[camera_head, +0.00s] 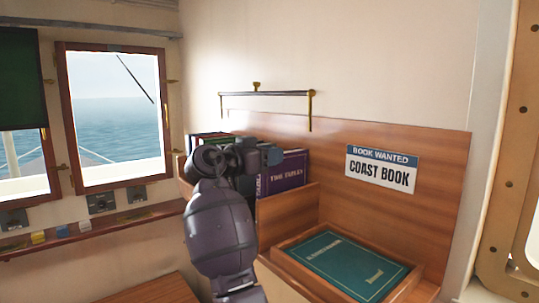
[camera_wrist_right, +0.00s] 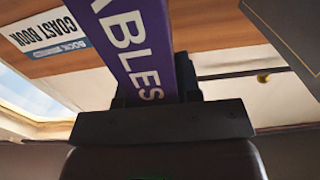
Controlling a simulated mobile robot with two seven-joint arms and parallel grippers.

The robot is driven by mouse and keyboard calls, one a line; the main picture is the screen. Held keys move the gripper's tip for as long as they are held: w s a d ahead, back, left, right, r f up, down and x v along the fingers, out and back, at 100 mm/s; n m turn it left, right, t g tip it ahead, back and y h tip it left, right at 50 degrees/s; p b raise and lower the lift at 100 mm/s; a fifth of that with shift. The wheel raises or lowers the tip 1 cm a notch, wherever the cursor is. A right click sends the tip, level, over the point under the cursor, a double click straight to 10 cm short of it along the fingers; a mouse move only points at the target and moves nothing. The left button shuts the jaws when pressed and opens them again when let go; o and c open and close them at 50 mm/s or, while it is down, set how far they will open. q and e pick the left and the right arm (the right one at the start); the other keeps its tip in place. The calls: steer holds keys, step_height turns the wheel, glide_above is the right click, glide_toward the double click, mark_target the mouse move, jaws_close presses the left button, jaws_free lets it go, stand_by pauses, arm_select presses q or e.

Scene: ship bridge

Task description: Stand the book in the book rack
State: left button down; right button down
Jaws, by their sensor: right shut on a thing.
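The book rack (camera_head: 290,204) is a wooden shelf against the back wall, holding several upright books. One is a purple book (camera_head: 288,173) with a title that seems to read "Tide Tables". My right gripper (camera_head: 268,155) is at its top left in the head view and partly hides the row. In the right wrist view the purple book's lettered spine (camera_wrist_right: 140,50) runs between the fingers of my right gripper (camera_wrist_right: 160,95), which is shut on it. A teal book (camera_head: 345,262) lies flat in a wooden tray (camera_head: 290,266) at lower right. My left gripper is not in view.
A sign (camera_head: 381,169) reading "Book wanted: Coast Book" is on the wood panel above the tray. A rail (camera_head: 265,94) with brass ends is on the wall above the rack. A dark book (camera_head: 207,136) stands at the rack's left. Windows are at left.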

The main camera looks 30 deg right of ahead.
steer(key=c, duration=0.8)
jaws_free()
steer(key=shift+r, duration=0.1)
steer(key=s+a+b, duration=0.1)
steer(key=a+b, duration=0.1)
steer(key=a, duration=1)
steer(key=shift+b, duration=0.3)
